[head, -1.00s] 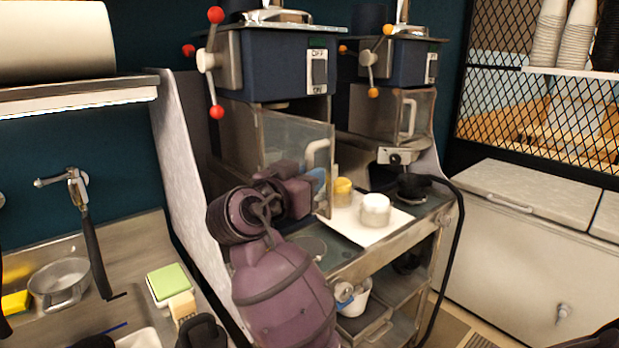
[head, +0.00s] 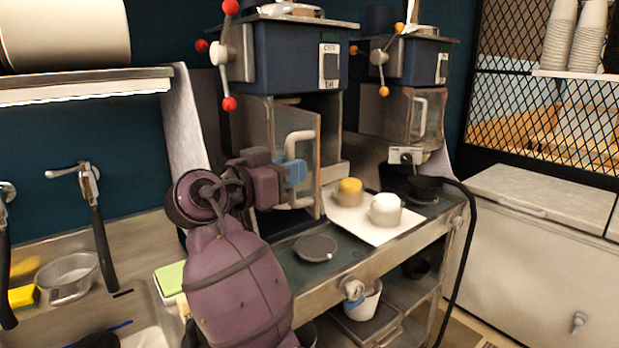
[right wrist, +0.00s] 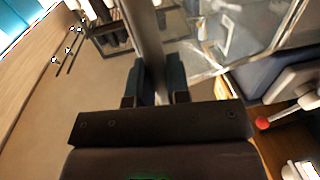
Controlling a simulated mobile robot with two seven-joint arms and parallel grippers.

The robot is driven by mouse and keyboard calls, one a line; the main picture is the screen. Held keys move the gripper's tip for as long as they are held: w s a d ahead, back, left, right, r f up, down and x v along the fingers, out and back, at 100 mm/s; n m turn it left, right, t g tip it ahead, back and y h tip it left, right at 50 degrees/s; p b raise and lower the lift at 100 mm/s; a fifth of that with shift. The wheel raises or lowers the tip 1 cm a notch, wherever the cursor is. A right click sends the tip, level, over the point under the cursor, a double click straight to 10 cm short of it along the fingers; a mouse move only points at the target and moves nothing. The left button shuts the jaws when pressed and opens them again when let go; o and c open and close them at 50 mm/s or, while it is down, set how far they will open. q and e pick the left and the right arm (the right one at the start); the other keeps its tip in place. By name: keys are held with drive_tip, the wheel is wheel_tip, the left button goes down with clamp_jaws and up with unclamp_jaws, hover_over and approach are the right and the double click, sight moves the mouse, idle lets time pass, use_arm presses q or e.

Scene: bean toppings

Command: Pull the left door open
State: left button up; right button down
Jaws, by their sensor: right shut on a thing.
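The left machine's door (head: 312,165) is a clear panel in a metal frame with a white bar handle (head: 300,137). It stands ajar, angled out from the dark blue left machine (head: 285,55). My right gripper (head: 293,172), with blue fingertips, is at the handle and shut on it, partly hiding the handle's middle. In the right wrist view, a grey bar (right wrist: 145,40) runs between the dark fingers (right wrist: 154,80). My left gripper does not show clearly.
A white tray (head: 372,232) with two cups sits right of the door on the counter. A dark round disc (head: 315,248) lies in front. The second machine (head: 410,60) stands to the right. The sink with a metal pan (head: 67,278) is at left.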

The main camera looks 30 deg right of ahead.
drive_tip(key=shift+a, duration=0.1)
drive_tip(key=c, duration=1.1)
unclamp_jaws()
drive_tip(key=shift+w, duration=0.1)
